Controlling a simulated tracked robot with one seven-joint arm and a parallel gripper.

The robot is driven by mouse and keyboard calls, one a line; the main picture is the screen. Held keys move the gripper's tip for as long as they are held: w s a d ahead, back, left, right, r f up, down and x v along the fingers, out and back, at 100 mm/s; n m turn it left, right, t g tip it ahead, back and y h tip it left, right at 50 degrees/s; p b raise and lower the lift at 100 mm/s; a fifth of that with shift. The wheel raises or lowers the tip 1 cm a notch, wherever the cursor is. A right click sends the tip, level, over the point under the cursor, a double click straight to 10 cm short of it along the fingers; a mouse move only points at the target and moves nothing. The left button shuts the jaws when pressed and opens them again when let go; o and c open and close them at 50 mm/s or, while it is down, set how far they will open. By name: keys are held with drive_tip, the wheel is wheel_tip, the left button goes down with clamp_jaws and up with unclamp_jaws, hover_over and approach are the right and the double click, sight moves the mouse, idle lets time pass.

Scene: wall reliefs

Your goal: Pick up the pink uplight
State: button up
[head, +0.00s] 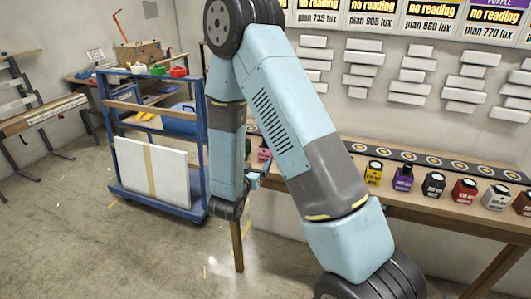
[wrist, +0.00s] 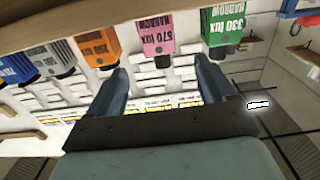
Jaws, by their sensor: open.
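The pink uplight (wrist: 158,30), a small block with "570 lux narrow" lettering and a dark end, shows upside down at the top middle of the wrist view. In the head view the pink uplight (head: 264,154) is a small patch on the wall bench, partly hidden by my arm. My gripper (wrist: 160,64) is open, its two fingers apart on either side of the pink uplight's line, with nothing between them. In the head view my gripper (head: 254,181) is small, just below and left of the pink uplight at the bench's front edge.
The bench (head: 420,192) holds yellow (head: 373,174), purple (head: 403,179) and more uplights. A blue cart (head: 113,130) stands left.

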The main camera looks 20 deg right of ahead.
sight(264, 151)
drive_tip(key=x, duration=0.7)
drive_tip(key=shift+d, duration=0.1)
drive_tip(key=shift+f+x, duration=0.2)
drive_tip(key=shift+x, duration=2.55)
drive_tip(key=c, duration=1.1)
drive_tip(key=shift+r, duration=0.1)
drive_tip(key=shift+c, duration=0.2)
